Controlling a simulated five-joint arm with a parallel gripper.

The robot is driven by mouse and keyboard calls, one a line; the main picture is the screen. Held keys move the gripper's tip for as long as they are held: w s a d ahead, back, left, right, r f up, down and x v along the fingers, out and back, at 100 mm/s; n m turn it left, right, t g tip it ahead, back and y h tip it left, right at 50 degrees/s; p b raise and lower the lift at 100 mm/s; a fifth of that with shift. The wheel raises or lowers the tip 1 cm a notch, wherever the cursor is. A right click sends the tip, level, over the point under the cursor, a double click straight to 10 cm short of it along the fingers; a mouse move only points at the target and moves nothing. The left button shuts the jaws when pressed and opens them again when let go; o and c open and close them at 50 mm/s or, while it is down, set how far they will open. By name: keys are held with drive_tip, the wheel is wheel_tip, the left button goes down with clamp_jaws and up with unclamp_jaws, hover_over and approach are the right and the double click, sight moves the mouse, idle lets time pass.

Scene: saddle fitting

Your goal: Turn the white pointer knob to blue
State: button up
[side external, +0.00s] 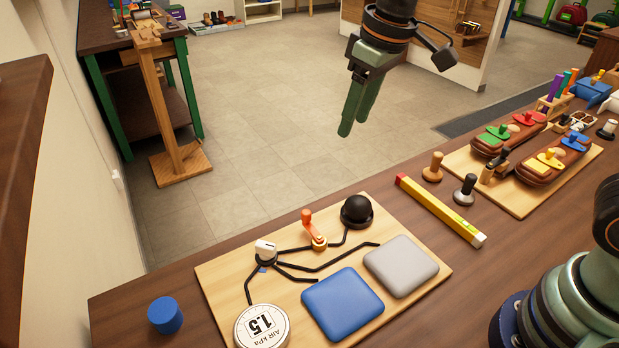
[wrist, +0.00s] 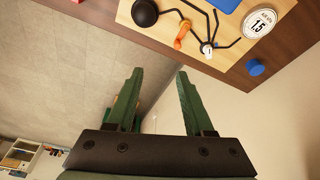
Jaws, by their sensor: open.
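The white pointer knob (side external: 265,247) sits on a black round base on the wooden board, where black tubes meet. A small blue mark (side external: 262,268) shows at the base's front edge. In the wrist view the knob (wrist: 207,48) is near the top, beyond the fingertips. I cannot tell exactly which way its pointer faces. My gripper (side external: 352,128) hangs high in the air, above and behind the board, well apart from the knob. Its green fingers are apart and empty, as the wrist view (wrist: 160,75) also shows.
An orange lever (side external: 313,230) and a black bulb (side external: 357,211) stand close to the knob. Blue (side external: 343,303) and grey (side external: 401,266) pads and a gauge (side external: 262,328) reading 1.5 share the board. A blue cylinder (side external: 165,315) stands left; a yellow level (side external: 440,210) lies right.

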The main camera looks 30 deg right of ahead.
drive_tip(key=w+a+f+n+g, duration=0.2)
drive_tip(key=w+a+f, duration=0.15)
drive_tip(key=a, duration=0.55)
drive_tip(key=n, duration=0.2)
approach(265, 244)
drive_tip(key=shift+g+h, duration=0.3)
drive_tip(key=shift+h, duration=0.1)
drive_tip(key=f, duration=0.8)
drive_tip(key=shift+w+a+f, duration=0.25)
drive_tip(key=shift+a+f, duration=0.15)
clamp_jaws()
